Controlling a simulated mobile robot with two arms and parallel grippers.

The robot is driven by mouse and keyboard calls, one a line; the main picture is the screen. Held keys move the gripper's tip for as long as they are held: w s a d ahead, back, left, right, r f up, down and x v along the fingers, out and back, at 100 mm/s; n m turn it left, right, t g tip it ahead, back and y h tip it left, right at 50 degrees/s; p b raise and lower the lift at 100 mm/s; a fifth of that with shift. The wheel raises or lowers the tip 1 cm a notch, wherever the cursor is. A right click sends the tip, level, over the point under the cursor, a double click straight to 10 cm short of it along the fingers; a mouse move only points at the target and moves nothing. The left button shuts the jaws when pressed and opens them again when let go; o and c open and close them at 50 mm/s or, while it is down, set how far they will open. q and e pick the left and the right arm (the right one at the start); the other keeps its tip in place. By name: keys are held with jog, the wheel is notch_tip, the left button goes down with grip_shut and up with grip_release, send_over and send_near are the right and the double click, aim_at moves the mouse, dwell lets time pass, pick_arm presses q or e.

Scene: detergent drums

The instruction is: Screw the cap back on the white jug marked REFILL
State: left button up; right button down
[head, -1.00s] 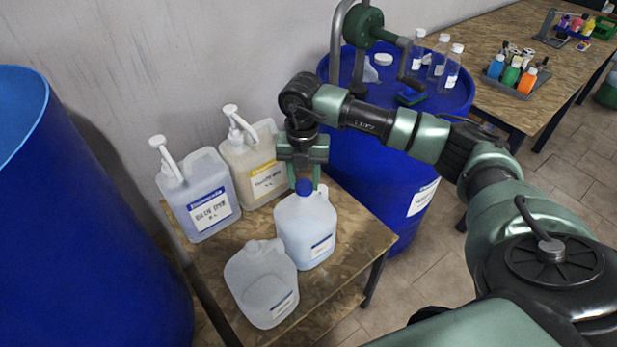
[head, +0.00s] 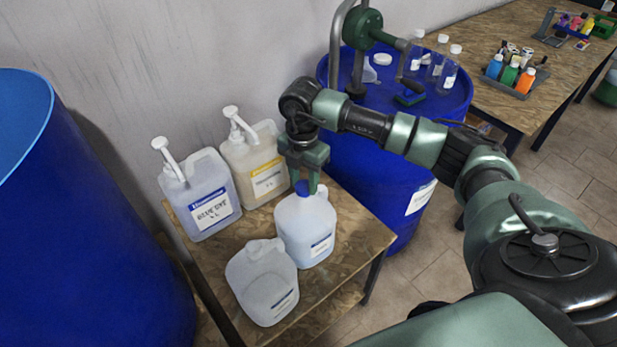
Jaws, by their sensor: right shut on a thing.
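A white jug (head: 302,228) with a blue-edged label stands on the small wooden table; its label text is too small to read. A blue cap (head: 302,187) is at the top of its neck. My right gripper (head: 305,185) points down over this jug, its fingers shut on the blue cap. The fingers hide part of the cap, so I cannot tell how it sits on the thread. A second whitish jug (head: 262,285) stands in front of it, to the left; its label is also unreadable. My left gripper is not in view.
Two pump-top jugs, one blue-labelled (head: 200,195) and one yellow-labelled (head: 252,160), stand behind on the small table (head: 355,232). A large blue drum (head: 80,220) is at the left. Another drum (head: 365,165) with a hand pump and bottles stands behind my right arm.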

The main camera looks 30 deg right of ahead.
jog(key=shift+s+f, duration=0.1)
jog(key=shift+f, duration=0.05)
jog(key=m+p, duration=0.1)
jog(key=m, duration=0.2)
jog(key=shift+a+p, duration=0.1)
jog(key=shift+p, duration=0.25)
jog(key=shift+s+f+m+p, duration=0.1)
jog(key=shift+m+p, duration=0.2)
jog(key=shift+m, duration=1)
jog(key=shift+m+p, duration=0.65)
jog(key=shift+m, duration=0.35)
jog(key=m+p, duration=0.1)
jog(key=m, duration=0.1)
jog(key=shift+m, duration=0.3)
jog(key=shift+m+p, duration=0.3)
jog(key=shift+m, duration=0.3)
